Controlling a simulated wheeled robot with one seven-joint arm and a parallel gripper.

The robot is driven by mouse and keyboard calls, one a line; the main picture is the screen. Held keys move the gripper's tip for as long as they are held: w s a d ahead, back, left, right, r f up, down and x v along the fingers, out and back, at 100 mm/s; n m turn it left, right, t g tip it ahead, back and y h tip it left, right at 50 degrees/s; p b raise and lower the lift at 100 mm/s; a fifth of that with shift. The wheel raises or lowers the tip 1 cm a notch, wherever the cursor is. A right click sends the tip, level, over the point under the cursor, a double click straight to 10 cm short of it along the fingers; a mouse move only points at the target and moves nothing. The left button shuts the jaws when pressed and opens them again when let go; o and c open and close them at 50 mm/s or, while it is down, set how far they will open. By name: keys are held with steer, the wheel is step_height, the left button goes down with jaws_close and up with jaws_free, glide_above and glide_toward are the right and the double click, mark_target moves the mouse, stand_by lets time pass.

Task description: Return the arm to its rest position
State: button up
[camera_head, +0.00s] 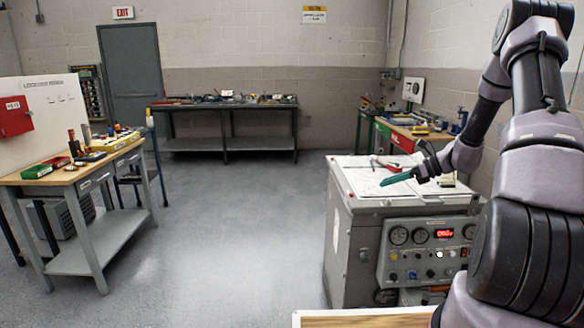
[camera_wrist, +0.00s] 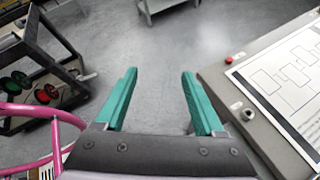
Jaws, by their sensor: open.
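My gripper (camera_head: 398,178) has teal fingers and shows in the head view over the top of the grey test cabinet (camera_head: 340,232), near its left edge. In the wrist view my gripper (camera_wrist: 160,88) is open, with the two teal fingers well apart and nothing between them. Grey floor shows beyond the fingertips. My arm reaches in from the right side of the head view, bent at the elbow.
The cabinet has a front panel with gauges and a red display (camera_head: 444,233). A diagram sheet (camera_wrist: 290,75) lies on its top. A workbench with tools (camera_head: 85,180) stands at left, another bench (camera_head: 225,104) at the back wall. Open floor lies between.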

steer(key=s+a+r+n+g+h, duration=0.1)
steer(key=s+a+r+n+h, duration=0.25)
steer(key=s+r+n, duration=0.4)
steer(key=s+a+r+n+g+h, duration=0.15)
steer(key=s+a+r+n, duration=0.5)
steer(key=r, duration=0.65)
steer(key=s+d+r+n+t+h, duration=0.1)
steer(key=s+r+n+t+h, duration=0.1)
steer(key=s, duration=0.7)
steer(key=s+d+r+n+t+h, duration=0.1)
steer(key=s+r+n+t+h, duration=0.1)
steer(key=s+r+n, duration=0.3)
steer(key=s+t, duration=0.1)
steer(key=s, duration=0.3)
steer(key=shift+d+r, duration=0.25)
steer(key=shift+r, duration=0.15)
